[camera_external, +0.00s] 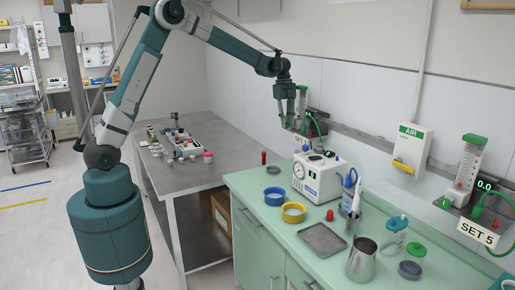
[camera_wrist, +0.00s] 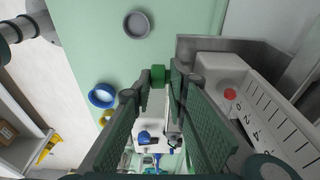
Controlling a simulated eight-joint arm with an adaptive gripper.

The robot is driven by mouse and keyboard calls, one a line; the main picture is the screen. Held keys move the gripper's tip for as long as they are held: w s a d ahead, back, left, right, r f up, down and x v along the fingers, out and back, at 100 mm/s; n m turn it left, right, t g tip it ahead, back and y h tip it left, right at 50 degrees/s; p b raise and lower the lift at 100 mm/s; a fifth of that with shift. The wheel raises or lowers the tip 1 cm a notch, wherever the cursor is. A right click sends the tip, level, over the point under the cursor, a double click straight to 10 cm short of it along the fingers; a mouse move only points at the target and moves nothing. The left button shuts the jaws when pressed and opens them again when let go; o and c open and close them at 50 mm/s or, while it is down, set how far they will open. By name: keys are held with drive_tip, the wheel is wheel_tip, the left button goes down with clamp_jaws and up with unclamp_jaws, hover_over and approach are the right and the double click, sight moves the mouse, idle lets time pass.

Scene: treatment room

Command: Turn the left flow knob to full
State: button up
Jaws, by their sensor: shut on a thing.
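The left flow meter (camera_external: 302,101) is on the wall rail behind my gripper (camera_external: 290,122) and partly hidden by it. In the wrist view, its scale (camera_wrist: 255,108) with numbers and a red ball stands at the right. My gripper (camera_wrist: 159,76) is closed on the green flow knob (camera_wrist: 158,75), which shows between the fingertips. No pointer or mark on the knob can be made out. A "SET" label (camera_external: 301,140) below the left meter is partly covered, so I cannot read its number.
A white pump (camera_external: 318,177) stands on the green counter (camera_external: 262,232) under my gripper. Blue (camera_external: 274,196) and yellow (camera_external: 293,212) rings, a grey tray (camera_external: 322,239) and a steel jug (camera_external: 361,260) are nearby. An AIR box (camera_external: 412,148) and the right flow meter (camera_external: 467,166) are farther right.

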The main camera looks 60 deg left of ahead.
drive_tip(key=h, duration=0.1)
drive_tip(key=h+b, duration=0.1)
drive_tip(key=h, duration=0.1)
drive_tip(key=shift+s+a+f+b, duration=0.2)
drive_tip(key=shift+a+f+b, duration=0.05)
drive_tip(key=shift+a+b, duration=0.15)
drive_tip(key=shift+a+h+b, duration=0.1)
drive_tip(key=shift+h+b, duration=0.65)
drive_tip(key=shift+h, duration=0.65)
drive_tip(key=o, duration=0.7)
drive_tip(key=shift+s+r, duration=0.1)
drive_tip(key=shift+r, duration=0.1)
drive_tip(key=shift+o, duration=0.2)
drive_tip(key=v, duration=1.2)
